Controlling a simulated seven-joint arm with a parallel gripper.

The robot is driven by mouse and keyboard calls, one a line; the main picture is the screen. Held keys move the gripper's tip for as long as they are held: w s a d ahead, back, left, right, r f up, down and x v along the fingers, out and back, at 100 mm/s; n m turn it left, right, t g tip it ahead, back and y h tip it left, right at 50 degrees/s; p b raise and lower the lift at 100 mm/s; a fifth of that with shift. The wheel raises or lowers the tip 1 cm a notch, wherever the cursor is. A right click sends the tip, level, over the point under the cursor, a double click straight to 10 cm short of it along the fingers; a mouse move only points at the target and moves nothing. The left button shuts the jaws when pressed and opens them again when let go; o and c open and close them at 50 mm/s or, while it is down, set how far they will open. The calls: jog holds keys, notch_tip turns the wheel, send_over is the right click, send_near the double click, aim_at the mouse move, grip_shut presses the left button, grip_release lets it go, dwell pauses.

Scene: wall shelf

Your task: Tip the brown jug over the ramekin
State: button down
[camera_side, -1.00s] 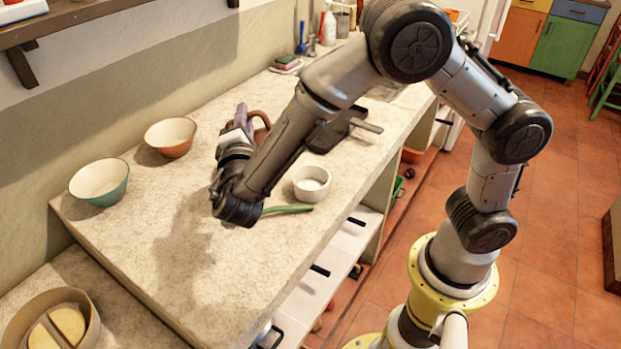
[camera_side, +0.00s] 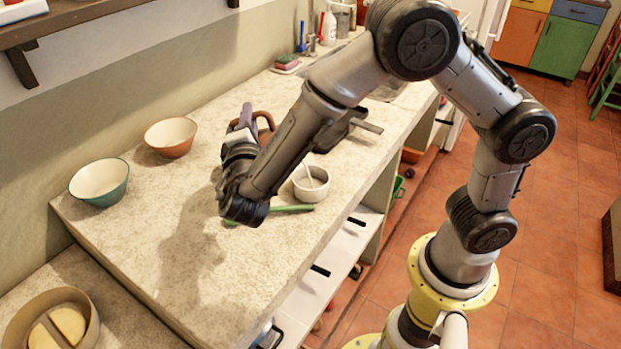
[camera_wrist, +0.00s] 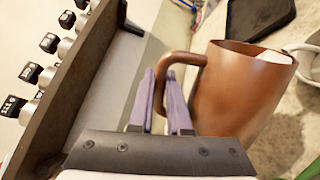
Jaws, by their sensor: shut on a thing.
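The brown jug (camera_wrist: 240,92) fills the right of the wrist view, with white contents showing at its rim. In the side view only a brown curve of the jug (camera_side: 265,118) shows; my forearm hides most of it. My gripper (camera_wrist: 168,95) has its purple fingers shut on the jug's handle; it also shows in the side view (camera_side: 245,118). The white ramekin (camera_side: 311,190) stands on the worktop just right of my forearm. A thin white streak slants down into the ramekin. A white rim at the wrist view's right edge appears to be the ramekin (camera_wrist: 306,62).
A green-handled utensil (camera_side: 290,208) lies in front of the ramekin. A teal bowl (camera_side: 100,190) and an orange bowl (camera_side: 171,142) stand near the wall. A dark flat tray (camera_wrist: 259,18) lies behind the jug. The front left worktop is clear.

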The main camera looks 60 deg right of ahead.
jog(key=shift+s+d+m, duration=0.5)
jog(key=shift+s+d, duration=0.05)
jog(key=shift+s, duration=0.1)
dwell(1.4)
jog(key=w+a+n, duration=0.3)
jog(key=n, duration=0.1)
jog(key=shift+w+r, duration=0.25)
jog(key=shift+w, duration=0.1)
jog(key=shift+w+a+f+n, duration=0.1)
jog(key=shift+w+a+n, duration=0.15)
jog(key=shift+n, duration=0.35)
jog(key=shift+w+a+f+n, duration=0.1)
jog(key=shift+w+a+n, duration=0.1)
jog(key=shift+n, duration=0.4)
jog(key=shift+w+a+f+n, duration=0.4)
jog(key=shift+w+n, duration=0.1)
jog(key=shift+n, duration=0.3)
jog(key=w+a+f+n, duration=0.4)
jog(key=w+n, duration=0.1)
jog(key=n, duration=0.2)
jog(key=shift+f+n+b, duration=0.35)
jog(key=shift+n+b, duration=0.05)
